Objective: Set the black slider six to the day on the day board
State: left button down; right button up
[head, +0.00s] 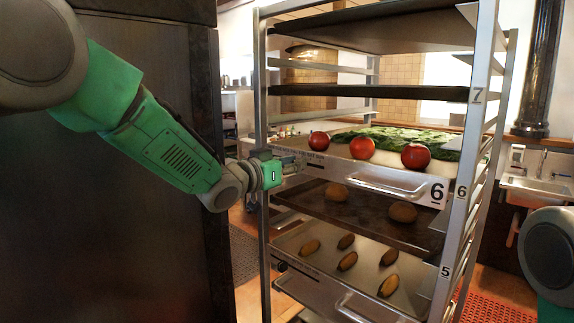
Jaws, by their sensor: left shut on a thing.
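The tray front marked 6 (408,189) is in the rack at mid height, with a metal pull handle beside the number. A strip of small dark lettering (318,168), apparently the day board, runs along its left part; the letters are too small to read. My left gripper (288,166) reaches in from the left at the left end of this strip. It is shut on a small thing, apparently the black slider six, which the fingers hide. I cannot tell which day it is at. My right gripper is out of view; only part of my right arm shows at the right edge.
Tomatoes (362,148) and green leaves (400,138) lie on the number 6 tray. Lower trays hold buns (403,212) and small oval pieces (347,261). The rack's left post (262,90) stands close to my left gripper. A dark cabinet (90,240) fills the left.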

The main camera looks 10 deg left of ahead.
pick_arm(q)
jog(key=c, duration=1.4)
grip_release()
jog(key=shift+c, duration=0.2)
jog(key=shift+a, duration=0.1)
jog(key=v, duration=1.2)
jog(key=shift+f, duration=0.1)
